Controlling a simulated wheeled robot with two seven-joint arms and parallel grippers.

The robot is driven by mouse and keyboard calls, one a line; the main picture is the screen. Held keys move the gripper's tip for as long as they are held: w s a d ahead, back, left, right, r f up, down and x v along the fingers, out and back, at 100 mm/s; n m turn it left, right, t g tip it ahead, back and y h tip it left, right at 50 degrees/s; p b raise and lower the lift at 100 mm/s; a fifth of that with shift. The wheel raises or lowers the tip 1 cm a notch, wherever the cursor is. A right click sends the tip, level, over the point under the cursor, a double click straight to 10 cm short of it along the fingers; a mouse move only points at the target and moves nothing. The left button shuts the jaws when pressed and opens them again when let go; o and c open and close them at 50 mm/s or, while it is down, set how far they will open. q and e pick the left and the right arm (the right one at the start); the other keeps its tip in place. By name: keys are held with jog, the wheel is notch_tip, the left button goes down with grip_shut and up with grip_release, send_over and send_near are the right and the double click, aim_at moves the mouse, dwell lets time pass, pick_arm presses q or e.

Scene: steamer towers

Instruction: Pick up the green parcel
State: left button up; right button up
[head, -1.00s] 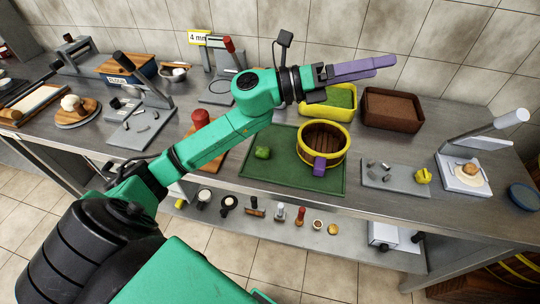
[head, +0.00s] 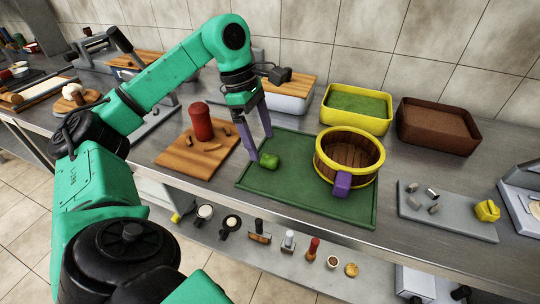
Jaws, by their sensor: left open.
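The green parcel (head: 269,160) is a small green lump lying on the left part of the dark green mat (head: 300,205). My left gripper (head: 261,147) points down with its purple fingers open. One fingertip is just left of the parcel and the other finger is behind it, near its upper edge. I cannot tell whether either finger touches it. My right gripper is not in view.
A wooden steamer tub (head: 347,161) with yellow bands and a purple block (head: 342,184) at its front stands on the mat's right. A red cylinder (head: 201,122) stands on a wooden board (head: 172,155) to the left. Yellow (head: 356,126) and brown (head: 438,144) bins stand behind.

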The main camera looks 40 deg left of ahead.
aim_at(268, 155)
pick_arm(q)
jog(key=x, duration=0.5)
jog(key=shift+d+r, duration=0.1)
jog(key=shift+d, duration=0.1)
jog(key=c, duration=1.4)
